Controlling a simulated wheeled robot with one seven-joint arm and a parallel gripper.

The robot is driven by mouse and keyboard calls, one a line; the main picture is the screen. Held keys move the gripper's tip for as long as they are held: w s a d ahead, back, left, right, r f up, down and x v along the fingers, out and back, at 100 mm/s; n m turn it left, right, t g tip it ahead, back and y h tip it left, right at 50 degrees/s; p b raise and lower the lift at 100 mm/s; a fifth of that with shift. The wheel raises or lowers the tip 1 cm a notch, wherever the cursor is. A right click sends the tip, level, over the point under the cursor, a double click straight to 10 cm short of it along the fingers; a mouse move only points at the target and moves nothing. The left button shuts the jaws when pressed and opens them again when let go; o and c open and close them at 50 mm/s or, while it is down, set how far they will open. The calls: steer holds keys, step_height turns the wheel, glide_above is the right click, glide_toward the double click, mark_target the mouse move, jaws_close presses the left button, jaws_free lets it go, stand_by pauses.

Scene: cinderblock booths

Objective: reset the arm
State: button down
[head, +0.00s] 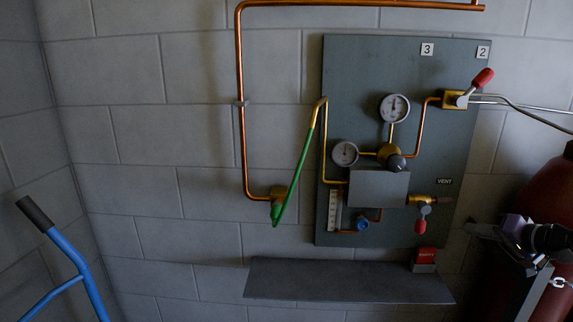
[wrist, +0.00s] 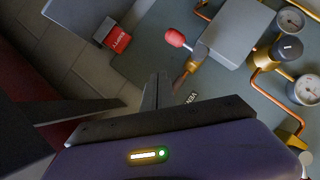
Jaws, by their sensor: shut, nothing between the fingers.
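My gripper (head: 472,230) is at the right of the head view, in front of a dark red cylinder and just right of the panel's lower right edge. Its fingers point left towards the panel. In the wrist view the two fingers (wrist: 158,90) are together, with nothing between them. They lie near the red-handled vent valve (wrist: 176,38), apart from it in the picture. The same vent valve (head: 421,215) shows on the panel in the head view. Part of my arm is cut off by the right edge.
A grey panel (head: 350,70) with gauges, copper pipes and valves hangs on the block wall. A dark shelf (head: 340,281) juts out below, with a red tag block (head: 426,256) at its right. The dark red cylinder (head: 550,190) stands right. A blue hand-truck frame (head: 85,280) is left.

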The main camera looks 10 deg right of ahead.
steer(key=s+a+f+t+h, duration=0.3)
steer(key=s+a+f+h, duration=0.5)
steer(key=s+a+f, duration=0.65)
steer(key=s+a+n+y, duration=0.2)
steer(key=s+a, duration=0.5)
steer(key=s, duration=0.4)
steer(key=s+a+r+n+y, duration=0.1)
steer(key=s+a+n+y, duration=0.1)
steer(key=s+a, duration=0.6)
steer(key=s+a+r+n+g+y, duration=0.1)
steer(key=s+a+n+y, duration=0.1)
steer(key=s+a, duration=0.6)
steer(key=s+n, duration=0.1)
steer(key=s, duration=0.6)
steer(key=shift+s+n, duration=0.3)
steer(key=shift+s, duration=0.1)
steer(key=shift+a, duration=0.1)
